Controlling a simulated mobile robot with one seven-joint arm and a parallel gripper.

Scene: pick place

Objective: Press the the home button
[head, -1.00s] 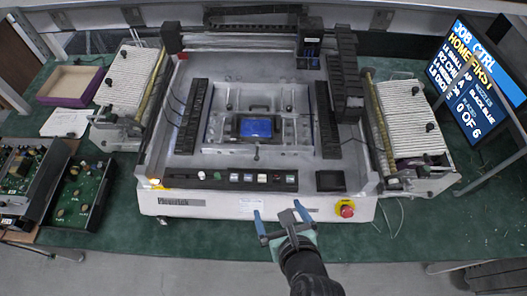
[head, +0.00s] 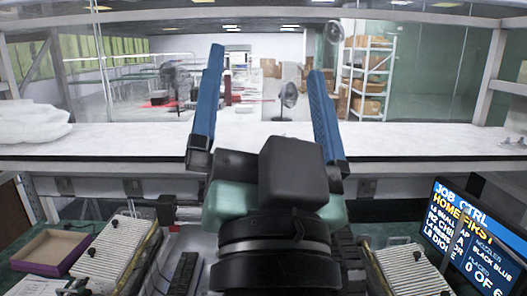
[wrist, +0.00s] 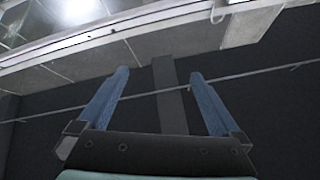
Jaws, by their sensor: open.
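My gripper (head: 267,60) stands raised in the middle of the head view, its two blue fingers wide apart and pointing up. Nothing is between the fingers. It also shows open and empty in the wrist view (wrist: 159,73). The home button is not visible now; the machine's front panel is out of the head view, and my gripper and wrist cover much of the machine. The wrist view shows no buttons, only dark panels, a grey bar and a bright lamp. The job screen (head: 470,240) at the lower right reads "HOME FIRST" and "0 OF 6".
A white shelf (head: 430,142) crosses behind the gripper. Ribbed feeder banks stand at the left (head: 113,252) and right (head: 408,272). A cardboard-lined purple box (head: 48,250) lies at lower left. A white bundle (head: 30,122) rests on the shelf.

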